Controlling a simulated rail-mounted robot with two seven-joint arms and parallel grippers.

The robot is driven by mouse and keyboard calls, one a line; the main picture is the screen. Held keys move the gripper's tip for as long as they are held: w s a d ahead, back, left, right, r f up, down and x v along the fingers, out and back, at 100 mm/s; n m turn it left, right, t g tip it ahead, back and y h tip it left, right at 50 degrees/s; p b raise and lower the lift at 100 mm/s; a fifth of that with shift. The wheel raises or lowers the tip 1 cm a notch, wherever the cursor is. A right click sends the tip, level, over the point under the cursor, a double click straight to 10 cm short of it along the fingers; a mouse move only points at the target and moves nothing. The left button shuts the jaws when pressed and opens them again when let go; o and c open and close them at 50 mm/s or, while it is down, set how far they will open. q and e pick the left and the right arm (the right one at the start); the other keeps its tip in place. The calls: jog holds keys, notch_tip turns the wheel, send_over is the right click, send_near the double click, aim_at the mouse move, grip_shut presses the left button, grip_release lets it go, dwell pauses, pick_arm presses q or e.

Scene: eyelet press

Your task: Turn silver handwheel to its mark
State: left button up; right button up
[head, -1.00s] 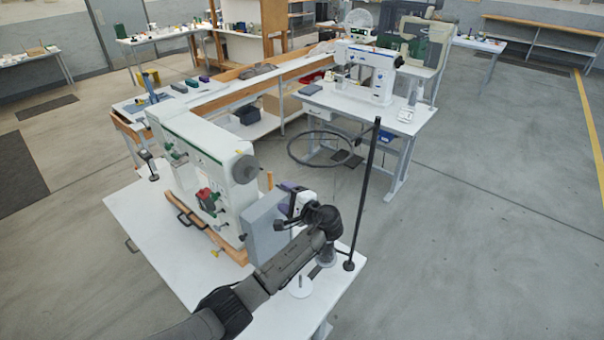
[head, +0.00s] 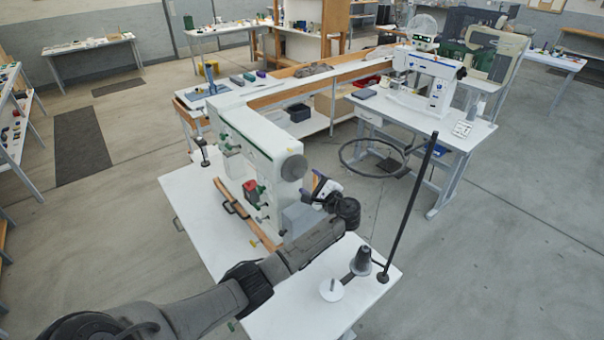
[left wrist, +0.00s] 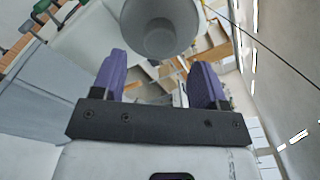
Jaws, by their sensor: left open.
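The silver handwheel (head: 293,168) is a grey disc on the end of the white press (head: 250,135). In the left wrist view the handwheel (left wrist: 160,28) shows as a grey round knob just beyond the fingertips, at the top middle. My left gripper (head: 311,187) is close to the handwheel, on its right and slightly lower in the head view. Its two purple fingers (left wrist: 160,76) are spread, with nothing between them. I see no contact with the wheel. I cannot make out a mark on the wheel. My right gripper is not in view.
A grey box (head: 297,219) sits below the handwheel on the white table (head: 290,313). A black pole (head: 411,205), a dark cone (head: 361,261) and a white disc with a pin (head: 332,291) stand at the table's right end. Another machine (head: 426,82) stands behind.

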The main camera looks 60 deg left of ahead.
aim_at(301, 174)
pick_arm(q)
jog(key=shift+s+a, duration=0.2)
jog(key=shift+a, duration=2.45)
jog(key=c, duration=0.9)
